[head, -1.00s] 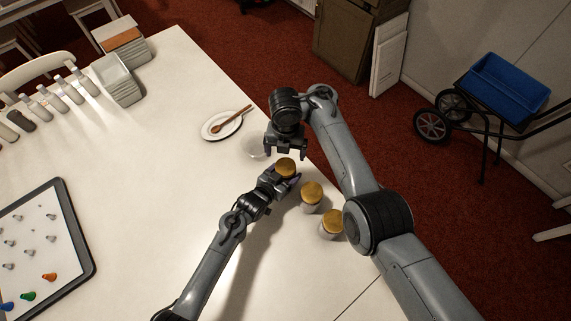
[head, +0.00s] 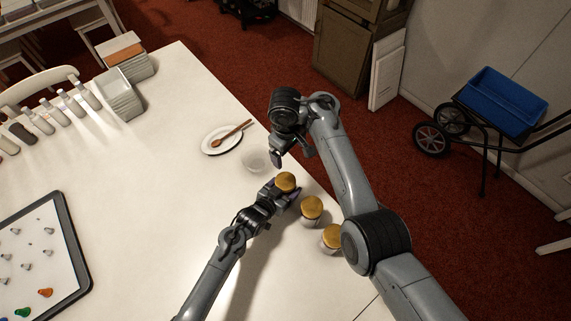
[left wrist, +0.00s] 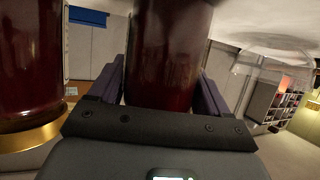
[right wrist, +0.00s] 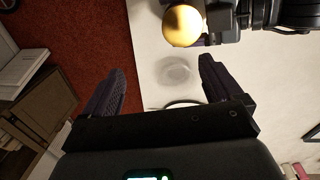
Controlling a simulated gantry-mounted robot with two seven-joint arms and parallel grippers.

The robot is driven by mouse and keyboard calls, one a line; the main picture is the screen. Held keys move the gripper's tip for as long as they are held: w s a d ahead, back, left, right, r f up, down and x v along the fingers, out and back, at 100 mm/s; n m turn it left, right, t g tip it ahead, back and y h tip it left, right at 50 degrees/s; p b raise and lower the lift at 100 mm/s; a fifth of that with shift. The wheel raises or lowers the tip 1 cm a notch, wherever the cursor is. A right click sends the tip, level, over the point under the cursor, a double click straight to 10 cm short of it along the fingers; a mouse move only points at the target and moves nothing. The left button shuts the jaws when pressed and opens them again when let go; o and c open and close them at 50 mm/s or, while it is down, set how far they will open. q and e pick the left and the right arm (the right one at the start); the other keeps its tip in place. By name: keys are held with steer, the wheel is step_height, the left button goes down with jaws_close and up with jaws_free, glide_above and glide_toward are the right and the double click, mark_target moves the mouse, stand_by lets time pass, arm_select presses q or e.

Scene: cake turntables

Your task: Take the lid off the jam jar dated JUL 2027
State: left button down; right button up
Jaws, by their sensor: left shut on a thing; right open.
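My left gripper (head: 282,195) is shut around the body of a jam jar with a gold lid (head: 286,182). In the left wrist view, the held jar's dark red jam (left wrist: 166,50) shows between the fingers. Its lid shows in the right wrist view (right wrist: 182,26). Two more gold-lidded jars, a middle one (head: 311,208) and a near one (head: 331,237), stand beside it along the table edge. No date can be read on any jar. My right gripper (right wrist: 160,88) is open and empty, beyond the held jar and apart from its lid.
A clear glass dish (head: 256,161) sits on the white table just beyond the left gripper. A plate with a wooden spoon (head: 231,137) lies farther back. Stacked containers (head: 120,95), bottles (head: 73,105) and a tablet-like board (head: 68,235) are at left. Open table lies between.

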mark_target(285, 181)
steer(key=s+f+m, duration=0.1)
steer(key=m, duration=0.4)
steer(key=s+f+m, duration=0.1)
steer(key=m, duration=0.4)
steer(key=s+a+f+m, duration=0.1)
steer(key=m, duration=0.4)
steer(key=shift+f+g+y, duration=0.2)
steer(key=shift+g+y, duration=0.1)
steer(key=shift+g, duration=0.1)
steer(key=shift+f, duration=3.95)
steer(key=shift+c, duration=0.2)
steer(key=shift+s, duration=0.1)
steer(key=c, duration=1.1)
steer(key=shift+o, duration=0.2)
steer(key=n, duration=0.6)
